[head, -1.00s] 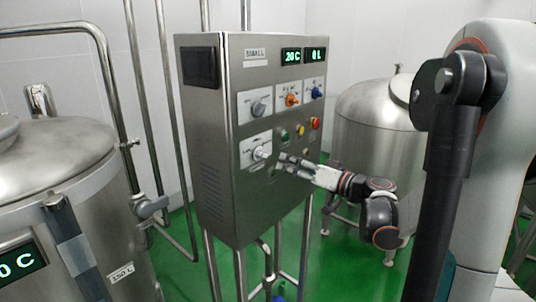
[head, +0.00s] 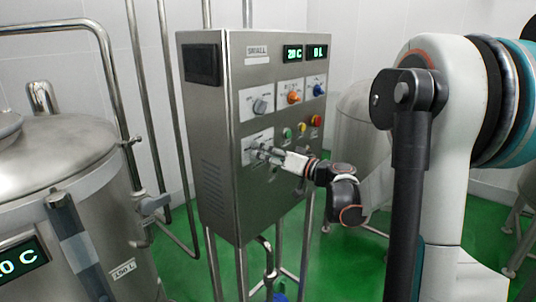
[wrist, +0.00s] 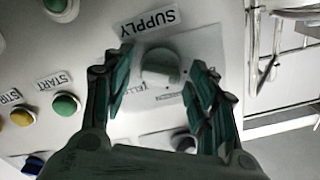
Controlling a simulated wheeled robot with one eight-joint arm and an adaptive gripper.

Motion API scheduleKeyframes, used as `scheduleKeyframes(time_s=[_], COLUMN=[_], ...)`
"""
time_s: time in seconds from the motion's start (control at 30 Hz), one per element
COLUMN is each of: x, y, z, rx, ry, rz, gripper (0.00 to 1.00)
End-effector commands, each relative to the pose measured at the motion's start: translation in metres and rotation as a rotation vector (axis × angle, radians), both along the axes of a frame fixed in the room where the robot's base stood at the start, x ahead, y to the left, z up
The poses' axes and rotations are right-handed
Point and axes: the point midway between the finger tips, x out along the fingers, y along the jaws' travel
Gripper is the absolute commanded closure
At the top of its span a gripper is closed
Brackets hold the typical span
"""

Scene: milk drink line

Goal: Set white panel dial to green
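The steel control cabinet (head: 215,140) stands in the middle of the head view. Its lower-left white panel (head: 261,136) is partly covered by my gripper (head: 262,152), which hides its dial there. In the wrist view the pale grey dial (wrist: 160,63) sits on its panel (wrist: 140,96) beside a label reading SUPPLY (wrist: 147,21). My gripper (wrist: 163,72) is open, with one finger on each side of the dial. I cannot tell whether either finger touches it. The panel's position marks are too small or covered to read, and no green mark is clear.
Other dials, grey (head: 261,106), orange (head: 294,97) and blue (head: 318,90), sit above. Green (head: 287,133), yellow (head: 302,128) and red (head: 316,120) buttons are to the right. A steel tank (head: 60,190) stands at the left, with another behind my arm.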

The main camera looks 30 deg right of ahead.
Motion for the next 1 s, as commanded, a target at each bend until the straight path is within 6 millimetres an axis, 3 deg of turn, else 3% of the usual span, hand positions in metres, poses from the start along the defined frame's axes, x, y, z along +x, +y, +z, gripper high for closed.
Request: scheduleKeyframes(time_s=[0.03,0.17,0.57,1.0], x=[-0.0001,-0.0001,-0.0002,0.0000], y=[0.0000,-0.0002,-0.0003,-0.0007], z=[0.0000,0.0000,-0.0006,-0.0019], rx=[0.000,0.000,0.039,0.342], ry=[0.000,0.000,0.014,0.124], rz=[0.000,0.000,0.000,0.000], gripper=[0.62,0.90,0.90,0.90])
